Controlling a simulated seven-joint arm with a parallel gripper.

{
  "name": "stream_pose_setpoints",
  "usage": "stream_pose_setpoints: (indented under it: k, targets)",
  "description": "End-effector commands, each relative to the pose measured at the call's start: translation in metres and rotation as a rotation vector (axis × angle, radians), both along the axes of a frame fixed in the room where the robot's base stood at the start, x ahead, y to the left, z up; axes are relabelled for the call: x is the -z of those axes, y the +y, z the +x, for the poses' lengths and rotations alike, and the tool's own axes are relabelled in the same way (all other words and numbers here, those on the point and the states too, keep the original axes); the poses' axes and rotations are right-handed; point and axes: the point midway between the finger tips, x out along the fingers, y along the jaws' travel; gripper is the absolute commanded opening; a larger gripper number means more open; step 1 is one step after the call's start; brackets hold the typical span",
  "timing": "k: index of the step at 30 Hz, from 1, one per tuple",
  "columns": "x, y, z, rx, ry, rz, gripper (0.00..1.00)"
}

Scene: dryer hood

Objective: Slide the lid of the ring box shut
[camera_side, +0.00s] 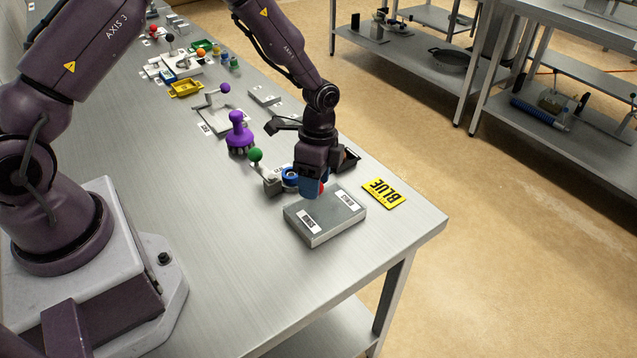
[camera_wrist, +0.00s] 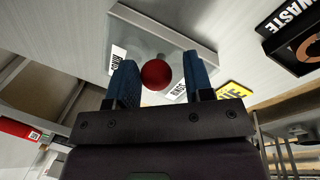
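In the wrist view the red knob (camera_wrist: 155,75) shows between my gripper's blue fingers (camera_wrist: 160,80), with a visible gap at the right finger. My gripper is open around or just above the knob, not clamped. The grey plate (camera_wrist: 150,30) lies beyond it. How far the lid is open cannot be made out.
A yellow BLUE sign (camera_side: 384,193) lies to the right. A black tray marked WASTE (camera_wrist: 295,35) shows in the wrist view. The bench is clear in front.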

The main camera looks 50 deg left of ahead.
Motion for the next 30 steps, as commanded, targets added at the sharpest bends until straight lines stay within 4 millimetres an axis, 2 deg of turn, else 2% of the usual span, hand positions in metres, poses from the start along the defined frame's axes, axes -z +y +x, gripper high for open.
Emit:
stream_pose_setpoints:
  k: [10,14,24,30]
  targets:
    - [-0.001,-0.003,0.001,0.003,-0.002,-0.005,0.58]
    - [-0.013,-0.002,0.003,0.003,-0.005,-0.006,0.58]
    - [-0.084,0.006,0.015,0.002,-0.007,-0.004,0.58]
    - [-0.115,0.010,0.019,0.001,-0.004,-0.004,0.58]
